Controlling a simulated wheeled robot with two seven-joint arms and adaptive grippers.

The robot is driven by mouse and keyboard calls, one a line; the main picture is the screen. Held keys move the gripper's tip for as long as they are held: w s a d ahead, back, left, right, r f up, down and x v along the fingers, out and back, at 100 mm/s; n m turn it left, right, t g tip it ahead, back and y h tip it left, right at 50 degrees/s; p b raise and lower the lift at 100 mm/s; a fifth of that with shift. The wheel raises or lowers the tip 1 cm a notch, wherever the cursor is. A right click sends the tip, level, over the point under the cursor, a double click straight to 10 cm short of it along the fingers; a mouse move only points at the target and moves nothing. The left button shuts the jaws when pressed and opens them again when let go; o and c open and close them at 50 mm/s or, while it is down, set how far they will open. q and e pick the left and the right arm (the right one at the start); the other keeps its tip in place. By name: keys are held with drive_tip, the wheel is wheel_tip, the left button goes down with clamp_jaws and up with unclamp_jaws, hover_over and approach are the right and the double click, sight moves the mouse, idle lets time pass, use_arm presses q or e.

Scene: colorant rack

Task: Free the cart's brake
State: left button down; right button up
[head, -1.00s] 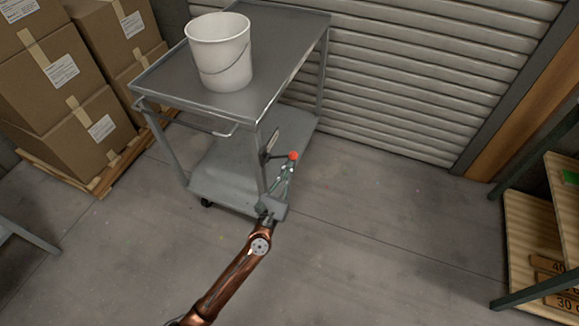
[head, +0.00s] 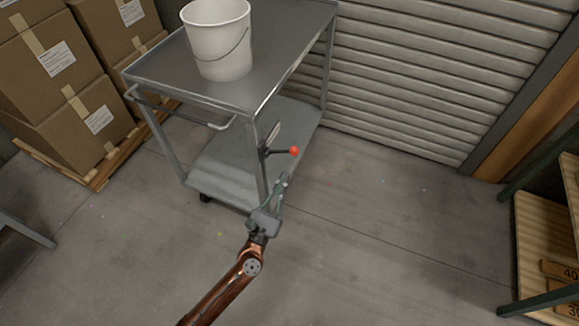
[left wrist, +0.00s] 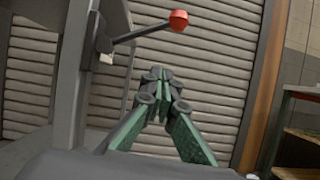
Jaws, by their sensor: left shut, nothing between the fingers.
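The grey metal cart (head: 165,68) stands near the shutter. Its brake lever, a dark rod with a red ball knob (head: 294,151), sticks out to the right from the cart's near corner post. In the left wrist view the red knob (left wrist: 178,20) is at the top, up and a little right of my fingertips. My left gripper (head: 284,178) is shut and empty, just below the knob in the head view and apart from it. The left wrist view shows the green fingers (left wrist: 162,92) pressed together at their tips. My right gripper is not in view.
A white bucket (head: 217,40) stands on the cart's top. Cartons (head: 65,72) on a pallet are at the left, and a shelf rack (head: 545,235) is at the right. The shutter (head: 420,70) is behind. The floor right of the cart is clear.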

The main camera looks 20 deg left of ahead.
use_arm(q)
drive_tip(key=shift+v, duration=2.75)
